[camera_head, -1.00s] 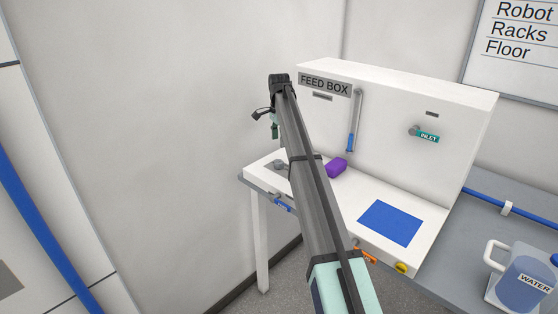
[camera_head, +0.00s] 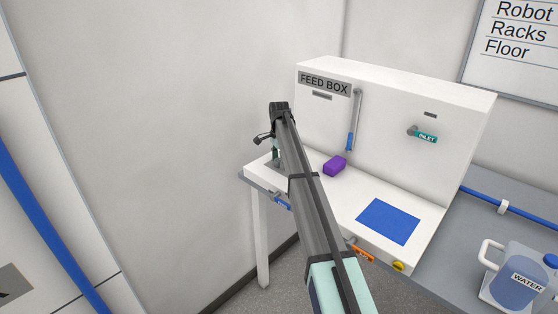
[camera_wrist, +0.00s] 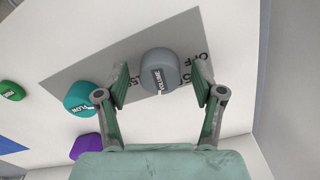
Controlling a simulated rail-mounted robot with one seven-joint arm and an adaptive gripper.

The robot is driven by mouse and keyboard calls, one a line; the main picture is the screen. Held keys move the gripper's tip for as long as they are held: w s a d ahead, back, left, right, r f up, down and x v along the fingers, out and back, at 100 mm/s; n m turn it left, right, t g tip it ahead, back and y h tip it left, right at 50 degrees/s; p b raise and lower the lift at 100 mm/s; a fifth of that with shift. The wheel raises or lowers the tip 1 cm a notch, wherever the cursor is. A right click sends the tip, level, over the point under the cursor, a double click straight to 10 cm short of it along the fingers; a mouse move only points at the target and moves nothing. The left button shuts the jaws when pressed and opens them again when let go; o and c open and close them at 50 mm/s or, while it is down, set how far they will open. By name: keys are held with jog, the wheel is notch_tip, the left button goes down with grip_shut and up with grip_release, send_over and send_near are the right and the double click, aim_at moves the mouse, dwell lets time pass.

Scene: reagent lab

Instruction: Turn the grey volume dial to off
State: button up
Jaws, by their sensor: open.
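The grey volume dial (camera_wrist: 160,73) shows in the wrist view, a round knob with a dark "VOLUME" label and a white pointer mark. It sits on a grey plate (camera_wrist: 83,75) with printed markings, including "OFF" at the right. My gripper (camera_wrist: 161,84) is open, with one green-padded finger on each side of the dial. I cannot tell whether either finger touches it. In the head view my gripper (camera_head: 275,152) is over the left end of the white bench, and it and my arm hide the dial.
A teal "FLOW" knob (camera_wrist: 82,99), a green knob (camera_wrist: 12,90) and a purple block (camera_wrist: 86,146) lie left of the dial. The block also shows in the head view (camera_head: 335,165). The feed box panel (camera_head: 385,115) rises behind. A blue mat (camera_head: 388,221) lies right.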

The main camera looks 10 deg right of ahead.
jog(key=c, duration=1.1)
jog(key=shift+c, duration=0.2)
jog(key=shift+n, duration=0.4)
jog(key=n+b, duration=0.1)
jog(key=n, duration=0.8)
jog(key=shift+b, duration=0.3)
jog(key=n, duration=0.5)
jog(key=shift+b, duration=0.3)
jog(key=n, duration=0.5)
